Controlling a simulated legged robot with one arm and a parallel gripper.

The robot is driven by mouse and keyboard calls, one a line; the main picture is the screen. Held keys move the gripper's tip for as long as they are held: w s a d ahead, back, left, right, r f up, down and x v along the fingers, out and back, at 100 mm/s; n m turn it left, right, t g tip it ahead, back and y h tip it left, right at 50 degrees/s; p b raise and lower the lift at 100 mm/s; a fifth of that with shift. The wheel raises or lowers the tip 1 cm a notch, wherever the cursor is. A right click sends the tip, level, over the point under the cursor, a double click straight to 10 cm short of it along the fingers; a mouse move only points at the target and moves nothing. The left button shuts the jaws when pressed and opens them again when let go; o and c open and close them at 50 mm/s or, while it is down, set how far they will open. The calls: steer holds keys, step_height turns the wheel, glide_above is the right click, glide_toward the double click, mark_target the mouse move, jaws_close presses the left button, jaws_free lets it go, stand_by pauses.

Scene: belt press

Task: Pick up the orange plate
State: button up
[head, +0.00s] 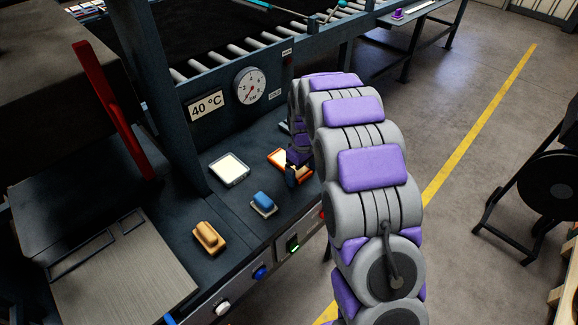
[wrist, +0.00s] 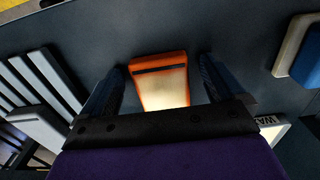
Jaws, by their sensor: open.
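The orange plate (wrist: 160,68) lies on the dark bench top, with an orange rim and a pale, lit middle. In the wrist view it sits between the two dark fingers of my gripper (wrist: 160,88), which are open on either side of it with gaps visible. Its near end is hidden behind the gripper body. In the head view the orange plate (head: 279,158) is partly covered by my gripper (head: 294,172), which is low over it.
A pale plate (head: 229,170), a blue-handled block (head: 263,203) and a tan block (head: 209,238) stand left of the orange plate. A pressure gauge (head: 250,86) and a 40 °C sign (head: 206,105) are on the frame behind. A red lever (head: 112,108) rises at left.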

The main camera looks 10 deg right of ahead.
steer(key=shift+c, duration=0.4)
steer(key=c, duration=1.5)
steer(key=shift+r+p, duration=0.5)
steer(key=shift+r, duration=1.25)
steer(key=shift+s+r, duration=0.15)
steer(key=shift+r, duration=0.05)
steer(key=s, duration=0.5)
steer(key=s+p, duration=0.1)
steer(key=s, duration=0.4)
steer(key=s+r, duration=0.1)
steer(key=s, duration=0.4)
steer(key=shift+s+d+r+p, duration=0.1)
steer(key=shift+s+d+p, duration=0.2)
steer(key=shift+d+p, duration=0.1)
